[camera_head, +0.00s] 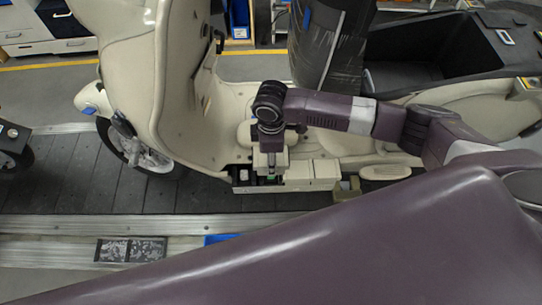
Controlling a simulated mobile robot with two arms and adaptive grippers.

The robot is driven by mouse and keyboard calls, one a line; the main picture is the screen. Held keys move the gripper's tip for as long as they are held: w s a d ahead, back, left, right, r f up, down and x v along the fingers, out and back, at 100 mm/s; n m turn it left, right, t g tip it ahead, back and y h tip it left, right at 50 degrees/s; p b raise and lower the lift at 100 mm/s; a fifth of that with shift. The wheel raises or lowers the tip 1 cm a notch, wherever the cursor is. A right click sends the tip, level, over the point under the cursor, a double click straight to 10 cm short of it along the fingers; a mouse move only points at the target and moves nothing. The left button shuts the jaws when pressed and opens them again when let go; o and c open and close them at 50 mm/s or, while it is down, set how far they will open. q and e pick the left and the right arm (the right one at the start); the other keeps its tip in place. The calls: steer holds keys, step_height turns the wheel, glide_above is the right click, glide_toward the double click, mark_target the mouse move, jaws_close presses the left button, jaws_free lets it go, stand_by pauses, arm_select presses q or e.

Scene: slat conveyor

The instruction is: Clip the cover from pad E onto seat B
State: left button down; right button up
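My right gripper (271,176) points straight down at the lower side of a cream scooter (132,45), near the footboard edge. Its fingertips are small and partly lost among cream parts, so I cannot tell whether they are open or hold something. A dark-edged recess (241,178) lies just left of it. Cream box-shaped covers (326,172) sit in a row just right of it. A cream oval piece (385,172) lies further right. No letters for pad E or seat B are legible. My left gripper is out of view.
The scooter stands on a dark slat conveyor (62,185) with a metal rail (150,226) in front. A patterned dark plate (131,249) and a blue item (220,239) lie near the rail. A dark wrapped column-like object (327,45) rises behind my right arm.

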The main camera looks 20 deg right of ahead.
steer(key=shift+f, duration=0.15)
steer(key=shift+f+b, duration=1.95)
steer(key=shift+f, duration=1.8)
steer(key=shift+f, duration=0.35)
steer(key=shift+f+p, duration=0.1)
steer(key=shift+p, duration=0.5)
steer(key=shift+f, duration=0.1)
steer(key=o, duration=1.2)
steer(key=shift+o, duration=0.2)
steer(key=shift+w, duration=0.1)
step_height(320, 180, up, 12)
steer(key=shift+f, duration=0.1)
